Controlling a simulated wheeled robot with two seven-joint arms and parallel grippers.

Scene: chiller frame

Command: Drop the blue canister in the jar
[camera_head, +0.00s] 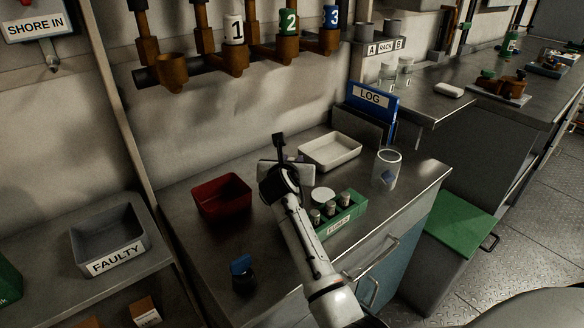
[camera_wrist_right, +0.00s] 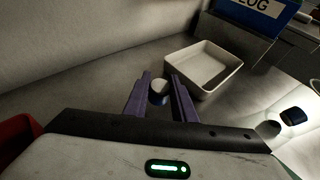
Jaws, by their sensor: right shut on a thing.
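My right gripper (camera_head: 279,143) is raised over the back of the steel bench, left of the white tray. In the wrist view its purple fingers (camera_wrist_right: 158,95) are shut on a small canister (camera_wrist_right: 158,89) with a pale top. Its body is mostly hidden and dark, so I cannot tell its colour. The clear glass jar (camera_head: 392,160) stands upright near the bench's right side, with a blue patch showing on or in it. The gripper is well apart from the jar, to its left. My left gripper is not in view.
A white tray (camera_head: 330,163) lies between gripper and jar. A green rack (camera_head: 345,220) holds several small canisters in front. A red bin (camera_head: 222,211) and a dark, blue-topped object (camera_head: 242,272) stand left. A blue LOG binder (camera_head: 372,110) is behind.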

